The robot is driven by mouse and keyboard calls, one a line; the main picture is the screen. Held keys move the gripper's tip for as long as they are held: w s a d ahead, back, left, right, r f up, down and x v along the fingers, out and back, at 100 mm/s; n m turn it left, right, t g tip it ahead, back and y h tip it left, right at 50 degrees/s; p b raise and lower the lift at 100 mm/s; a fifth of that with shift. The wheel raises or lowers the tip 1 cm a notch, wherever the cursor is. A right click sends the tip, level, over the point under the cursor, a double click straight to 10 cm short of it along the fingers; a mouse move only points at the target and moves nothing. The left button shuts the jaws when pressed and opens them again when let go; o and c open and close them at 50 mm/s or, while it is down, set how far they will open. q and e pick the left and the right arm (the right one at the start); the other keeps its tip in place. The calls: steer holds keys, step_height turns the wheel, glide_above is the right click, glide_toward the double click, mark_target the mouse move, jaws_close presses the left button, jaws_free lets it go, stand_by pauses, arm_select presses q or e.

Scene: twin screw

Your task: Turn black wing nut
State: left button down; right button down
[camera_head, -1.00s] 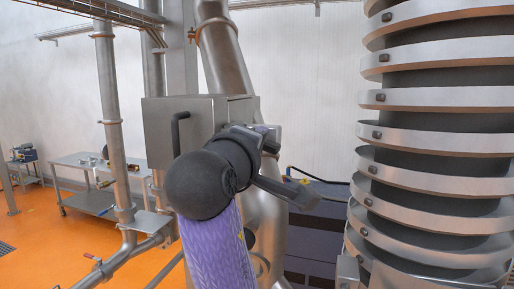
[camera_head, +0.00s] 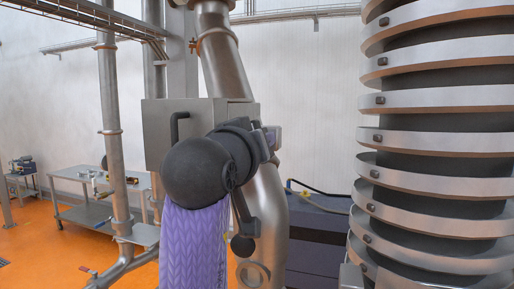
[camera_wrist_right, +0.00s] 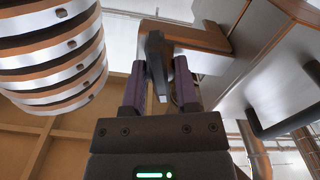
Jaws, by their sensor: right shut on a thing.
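The black wing nut (camera_wrist_right: 157,62) shows in the right wrist view as a dark, narrow piece between the two purple fingers of my right gripper (camera_wrist_right: 162,90). My right gripper is shut on it. The metal beside the nut is a bracket-like bar (camera_wrist_right: 195,36) joined to a large grey housing. In the head view, my right gripper (camera_head: 270,138) reaches past the right edge of the grey metal box (camera_head: 170,112). There its wrist and the fingers hide the nut. My left gripper is in neither view.
A thick steel pipe (camera_head: 222,62) runs close behind my right arm. A large steel spiral (camera_head: 440,145) stands at the right. A steel work table (camera_head: 85,211) is at the back left on the orange floor. A thinner pipe (camera_head: 111,120) stands left of the box.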

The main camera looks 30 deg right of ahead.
steer(key=m+b, duration=0.1)
steer(key=m, duration=0.6)
steer(key=shift+f, duration=0.15)
steer(key=m+b, duration=0.1)
steer(key=m, duration=0.5)
steer(key=shift+m, duration=0.4)
steer(key=c, duration=0.6)
jaws_free()
steer(key=b+v, duration=0.4)
steer(key=v, duration=0.6)
steer(key=shift+b, duration=0.4)
